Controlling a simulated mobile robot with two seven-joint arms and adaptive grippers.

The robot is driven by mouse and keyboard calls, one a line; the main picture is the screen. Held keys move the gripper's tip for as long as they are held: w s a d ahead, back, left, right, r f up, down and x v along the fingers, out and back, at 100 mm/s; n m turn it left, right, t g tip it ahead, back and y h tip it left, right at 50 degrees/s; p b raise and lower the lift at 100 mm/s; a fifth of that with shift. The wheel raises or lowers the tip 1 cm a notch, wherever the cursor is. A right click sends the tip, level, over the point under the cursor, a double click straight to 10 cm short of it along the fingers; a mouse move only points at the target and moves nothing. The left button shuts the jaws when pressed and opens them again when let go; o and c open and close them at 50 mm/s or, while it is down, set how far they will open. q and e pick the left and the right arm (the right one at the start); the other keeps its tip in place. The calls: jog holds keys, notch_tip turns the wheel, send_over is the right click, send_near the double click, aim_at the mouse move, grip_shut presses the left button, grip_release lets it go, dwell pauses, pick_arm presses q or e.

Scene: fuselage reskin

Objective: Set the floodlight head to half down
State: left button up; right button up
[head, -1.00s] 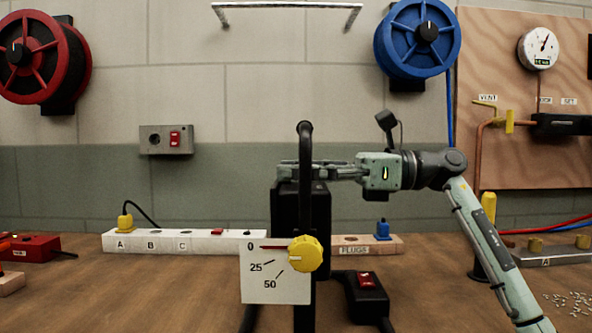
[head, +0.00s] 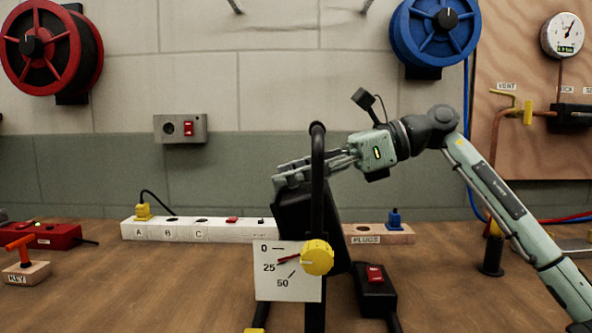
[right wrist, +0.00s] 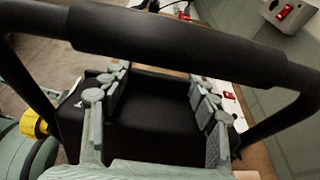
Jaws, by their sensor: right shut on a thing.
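The floodlight head (head: 304,218) is a black box behind the black hoop handle (head: 318,180) of its stand. It is tilted, its upper end leaning left. Beside it is a white scale plate (head: 266,287) marked 0, 25 and 50, with a yellow knob (head: 317,257). The red pointer (head: 288,259) lies at or close to the 25 mark. My right gripper (head: 285,177) is shut on the upper end of the head; in the right wrist view its fingers (right wrist: 158,108) straddle the black head (right wrist: 155,115). My left gripper is not in view.
A white power strip (head: 190,231) and a plug block (head: 380,234) stand behind the lamp. A red-switched black box (head: 375,290) is at its right. A key block (head: 27,277) is at left. The handle bar (right wrist: 180,45) crosses close to the right wrist camera.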

jog(key=shift+s+a+f, duration=0.1)
jog(key=shift+a+f, duration=0.05)
jog(key=shift+f, duration=0.3)
dwell(0.5)
jog(key=o, duration=1.7)
jog(key=shift+r, duration=0.25)
jog(key=shift+d+r, duration=0.1)
jog(key=shift+d, duration=0.25)
jog(key=v, duration=1.1)
jog(key=shift+d, duration=0.15)
